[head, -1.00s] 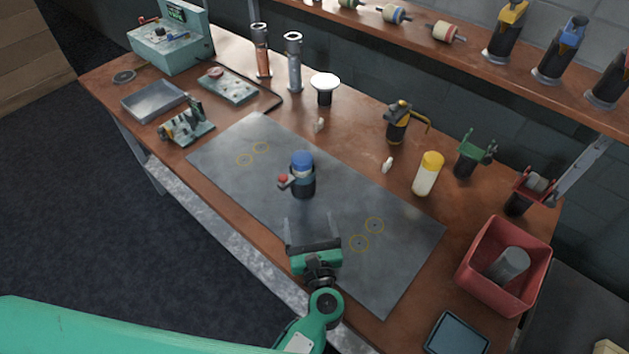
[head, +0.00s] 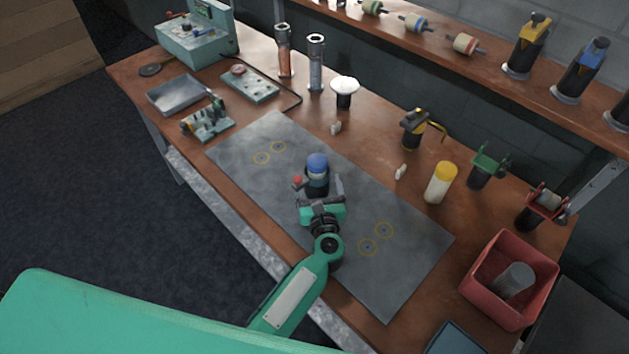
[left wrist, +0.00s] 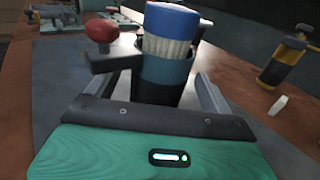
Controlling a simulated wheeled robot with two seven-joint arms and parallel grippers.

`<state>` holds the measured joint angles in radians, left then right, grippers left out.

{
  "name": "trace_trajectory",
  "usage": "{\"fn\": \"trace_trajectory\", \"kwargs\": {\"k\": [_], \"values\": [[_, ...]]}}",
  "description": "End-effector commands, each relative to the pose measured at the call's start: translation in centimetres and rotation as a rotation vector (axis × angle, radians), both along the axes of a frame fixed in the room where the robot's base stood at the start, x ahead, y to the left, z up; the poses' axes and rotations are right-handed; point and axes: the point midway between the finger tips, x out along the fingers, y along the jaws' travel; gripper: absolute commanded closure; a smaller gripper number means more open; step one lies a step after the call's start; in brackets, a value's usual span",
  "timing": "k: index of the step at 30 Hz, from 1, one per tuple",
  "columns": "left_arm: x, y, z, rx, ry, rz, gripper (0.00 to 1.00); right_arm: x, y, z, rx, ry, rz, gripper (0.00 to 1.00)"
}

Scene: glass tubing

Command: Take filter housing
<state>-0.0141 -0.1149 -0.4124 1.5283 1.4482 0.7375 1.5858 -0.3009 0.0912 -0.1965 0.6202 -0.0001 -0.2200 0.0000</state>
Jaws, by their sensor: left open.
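The filter housing (head: 317,173) appears to be the upright dark cylinder with a blue cap on the grey mat (head: 410,255). A red knob on a side arm sticks out at its left. In the left wrist view the housing (left wrist: 168,68) shows a blue top, a pale ribbed band, a blue ring and a dark lower body. My left gripper (head: 321,190) is open, with its fingers on either side of the housing's lower part. In the left wrist view the right finger looks apart from it; contact on the left is hard to tell. My right gripper is not in view.
A yellow-capped bottle (head: 440,183), a black-and-yellow tool (head: 414,130) and a small white piece (head: 400,172) stand right of the mat. A red bin (head: 475,290) holding a grey cylinder is at the right front. The mat's right part is clear.

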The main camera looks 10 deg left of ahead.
Motion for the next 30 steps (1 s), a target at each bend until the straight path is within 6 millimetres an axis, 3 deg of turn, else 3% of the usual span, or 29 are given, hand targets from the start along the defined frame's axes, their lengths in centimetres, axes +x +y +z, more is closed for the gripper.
{"fn": "trace_trajectory", "kwargs": {"k": [3, 11, 12, 20, 30], "values": [[1.2, 0.4, 0.0, 0.000, 0.000, 0.000, 0.16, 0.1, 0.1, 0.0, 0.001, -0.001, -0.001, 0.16], [1.4, 0.5, -0.2, -0.001, 0.002, 0.000, 0.16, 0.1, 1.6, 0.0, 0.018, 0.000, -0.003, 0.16], [1.4, 0.5, -0.1, -0.001, 0.002, 0.000, 0.18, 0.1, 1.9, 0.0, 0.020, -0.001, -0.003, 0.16], [1.4, 0.5, -0.1, 0.000, 0.001, 0.000, 0.68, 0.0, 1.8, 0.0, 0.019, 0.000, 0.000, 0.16], [1.4, 0.4, 0.8, -0.002, -0.001, -0.001, 0.68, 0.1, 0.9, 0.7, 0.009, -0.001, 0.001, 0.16]]}}
